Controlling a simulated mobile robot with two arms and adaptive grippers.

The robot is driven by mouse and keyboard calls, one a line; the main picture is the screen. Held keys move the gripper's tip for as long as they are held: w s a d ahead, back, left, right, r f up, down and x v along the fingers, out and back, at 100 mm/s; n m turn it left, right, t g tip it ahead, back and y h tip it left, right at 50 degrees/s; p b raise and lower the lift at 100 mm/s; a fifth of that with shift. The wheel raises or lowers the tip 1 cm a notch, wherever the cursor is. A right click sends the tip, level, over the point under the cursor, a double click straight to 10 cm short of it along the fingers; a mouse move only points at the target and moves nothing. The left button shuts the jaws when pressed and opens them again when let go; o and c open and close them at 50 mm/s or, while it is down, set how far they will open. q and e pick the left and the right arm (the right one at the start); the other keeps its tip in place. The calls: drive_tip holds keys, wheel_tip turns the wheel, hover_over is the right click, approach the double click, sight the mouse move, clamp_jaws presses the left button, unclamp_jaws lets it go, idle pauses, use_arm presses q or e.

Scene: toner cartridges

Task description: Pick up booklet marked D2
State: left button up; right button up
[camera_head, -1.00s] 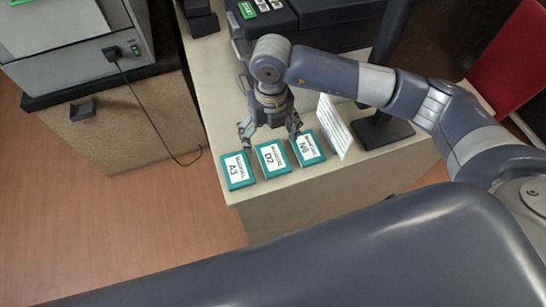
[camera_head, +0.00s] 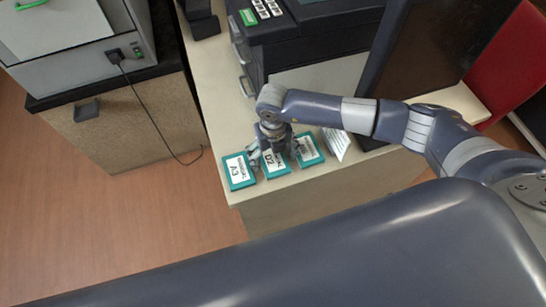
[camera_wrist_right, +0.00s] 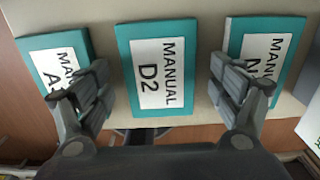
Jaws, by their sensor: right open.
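The booklet marked D2 (camera_head: 275,169) lies flat on the desk in the head view, the middle one of three teal booklets with white labels. In the right wrist view the D2 booklet (camera_wrist_right: 158,72) shows nearly whole, between the two spread fingers. My right gripper (camera_head: 274,157) is open and points down just over it, with nothing between its fingers. One finger is over the edge of the A3 booklet (camera_head: 239,171), the other over the N-marked booklet (camera_head: 311,150). Whether the fingers touch the booklets is unclear. My left gripper is out of view.
A white card (camera_head: 336,143) stands right of the booklets, with a dark monitor (camera_head: 412,55) behind it. A black printer (camera_head: 310,30) stands at the back of the desk (camera_head: 212,75). A cabinet with a grey machine (camera_head: 82,48) is on the left.

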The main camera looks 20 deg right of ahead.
drive_tip(key=c, duration=1.5)
